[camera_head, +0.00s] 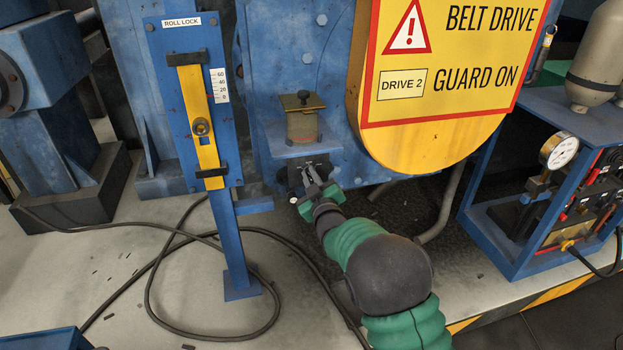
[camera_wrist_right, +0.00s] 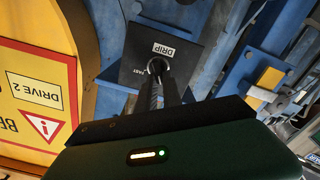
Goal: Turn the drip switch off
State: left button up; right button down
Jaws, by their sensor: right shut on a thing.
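The drip switch (camera_wrist_right: 157,66) sits on a dark plate (camera_wrist_right: 181,38) labelled DRIP in the right wrist view. In the head view the dark plate (camera_head: 296,172) is below a small brass-topped cup on the blue machine. My right gripper (camera_head: 307,179) reaches up to the plate from below, and its fingers also show in the right wrist view (camera_wrist_right: 165,85). The fingers are shut on the switch knob and hide part of it. A word on the plate left of the knob is partly readable as FAST. My left gripper is not in view.
A yellow belt drive guard (camera_head: 438,135) hangs to the right of the switch. A ROLL LOCK post (camera_head: 235,245) with a yellow bar (camera_head: 197,105) stands to the left. A gauge panel (camera_head: 490,235) is at the right. A black cable (camera_head: 150,300) loops over the floor.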

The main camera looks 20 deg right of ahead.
jog(key=shift+a+f+n+b, duration=0.1)
jog(key=shift+f+n, duration=0.05)
jog(key=shift+n, duration=0.8)
jog(key=shift+a+f+n+b, duration=0.1)
jog(key=shift+a+n, duration=0.05)
jog(key=shift+n, duration=0.75)
jog(key=shift+a+f+n+b, duration=0.1)
jog(key=shift+f+n, duration=0.05)
jog(key=shift+n, duration=0.8)
jog(key=shift+f, duration=0.1)
jog(key=c, duration=1.5)
grip_release()
jog(key=shift+r, duration=0.2)
jog(key=s+p, duration=0.2)
jog(key=s, duration=1.4)
jog(key=shift+s+a, duration=0.3)
jog(key=shift+s, duration=0.1)
jog(key=shift+f, duration=0.1)
